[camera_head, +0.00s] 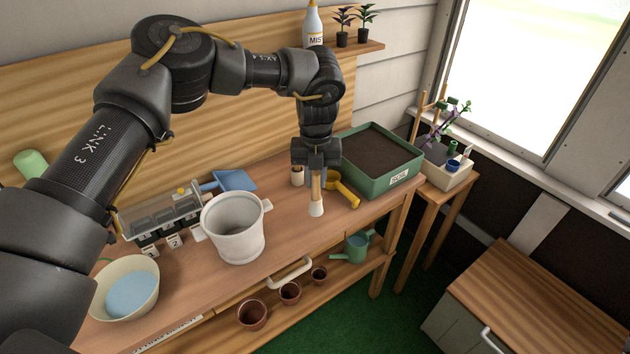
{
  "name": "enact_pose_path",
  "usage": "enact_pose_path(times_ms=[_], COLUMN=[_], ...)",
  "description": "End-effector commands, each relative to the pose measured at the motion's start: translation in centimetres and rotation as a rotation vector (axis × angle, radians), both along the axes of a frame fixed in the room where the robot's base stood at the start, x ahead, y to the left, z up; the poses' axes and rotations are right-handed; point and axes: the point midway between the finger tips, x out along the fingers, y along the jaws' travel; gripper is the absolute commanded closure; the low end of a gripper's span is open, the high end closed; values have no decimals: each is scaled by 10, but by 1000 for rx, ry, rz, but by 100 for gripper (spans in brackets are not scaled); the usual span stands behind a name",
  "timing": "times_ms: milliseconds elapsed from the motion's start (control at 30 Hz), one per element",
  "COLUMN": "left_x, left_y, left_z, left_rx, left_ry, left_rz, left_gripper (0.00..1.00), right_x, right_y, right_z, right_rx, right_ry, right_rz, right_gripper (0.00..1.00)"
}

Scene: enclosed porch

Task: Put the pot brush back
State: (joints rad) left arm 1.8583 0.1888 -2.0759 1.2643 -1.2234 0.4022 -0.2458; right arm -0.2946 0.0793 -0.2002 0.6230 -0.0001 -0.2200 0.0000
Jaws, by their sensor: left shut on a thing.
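The pot brush (316,205) has a light wooden handle and a pale bristle end that points down. My left gripper (316,168) points down and is shut on the upper part of its handle, which the fingers partly hide. The brush hangs roughly upright over the right part of the wooden bench (285,225). I cannot tell whether its bristles touch the bench top. A small pale cup-like thing (297,178) stands just left of the gripper, partly hidden by it. My right gripper is not in view.
A white bucket (234,232) and a bowl with blue contents (128,292) stand to the left. A blue scoop (236,180), a yellow tool (342,190) and a green soil tray (380,160) are near the brush. Bare bench lies in front of the brush.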

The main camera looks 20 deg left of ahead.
Motion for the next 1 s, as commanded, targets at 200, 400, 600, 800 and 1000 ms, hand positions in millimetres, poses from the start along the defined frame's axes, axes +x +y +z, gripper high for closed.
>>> enact_pose_path(times_ms=[200,400,600,800,1000], left_x=[8,13,12,13,12], left_y=[3,6,6,6,6], left_z=[-11,-21,-45,-49,-49], left_rx=[-1,1,0,0,0], left_ry=[1,4,2,1,2], left_rz=[0,-1,0,-1,-1], left_gripper=[100,100,100,100,58], right_x=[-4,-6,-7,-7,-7], right_y=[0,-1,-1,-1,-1], right_z=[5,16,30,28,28], right_rx=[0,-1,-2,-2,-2], right_ry=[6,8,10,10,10], right_rz=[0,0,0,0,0], right_gripper=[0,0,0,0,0])
